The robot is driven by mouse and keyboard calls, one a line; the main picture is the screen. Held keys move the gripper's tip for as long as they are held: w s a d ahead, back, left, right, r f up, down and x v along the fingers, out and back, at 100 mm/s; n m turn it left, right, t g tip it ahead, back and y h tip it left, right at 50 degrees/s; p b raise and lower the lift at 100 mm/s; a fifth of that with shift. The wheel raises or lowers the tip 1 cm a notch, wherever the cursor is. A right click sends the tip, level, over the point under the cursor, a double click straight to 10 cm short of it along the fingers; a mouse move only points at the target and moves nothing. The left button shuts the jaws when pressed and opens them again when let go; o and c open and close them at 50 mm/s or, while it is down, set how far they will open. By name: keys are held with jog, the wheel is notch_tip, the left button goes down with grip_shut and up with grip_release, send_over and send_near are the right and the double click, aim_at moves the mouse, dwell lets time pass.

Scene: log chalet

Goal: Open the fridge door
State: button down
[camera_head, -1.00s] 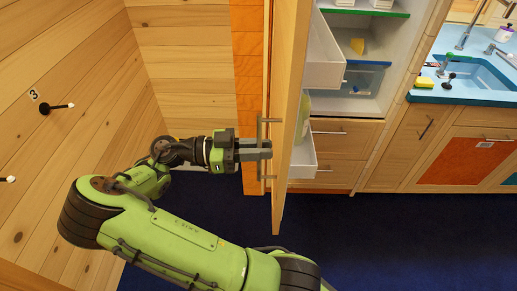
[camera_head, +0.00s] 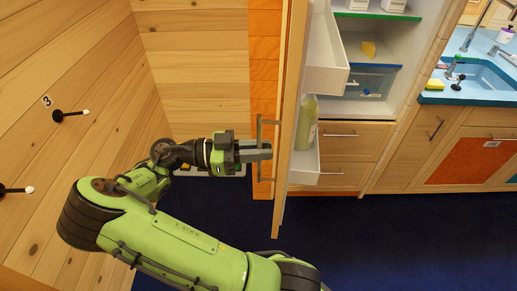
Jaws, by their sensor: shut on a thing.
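The wooden fridge door (camera_head: 292,110) stands wide open and is seen nearly edge-on in the middle of the head view. Its long bar handle (camera_head: 260,130) is on the door's left side. My gripper (camera_head: 262,151) is shut on the handle at about its middle. The open fridge (camera_head: 375,55) shows its white inside to the right of the door, with shelves and a clear blue drawer. White door bins (camera_head: 325,52) hang on the door's inner side, and a pale green bottle (camera_head: 306,122) stands in the lower one.
A log wall (camera_head: 75,70) with black pegs (camera_head: 70,115) is close on the left. Wooden drawers (camera_head: 340,150) sit below the fridge. A blue counter with a sink (camera_head: 480,75) is at the right. The dark blue floor (camera_head: 400,240) is clear at the lower right.

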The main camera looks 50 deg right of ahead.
jog(key=c, duration=1.3)
grip_release()
jog(key=p+v, duration=0.6)
jog(key=v, duration=0.9)
jog(key=shift+w+a+p, duration=0.25)
jog(key=shift+a+p, duration=0.05)
jog(key=shift+p, duration=0.05)
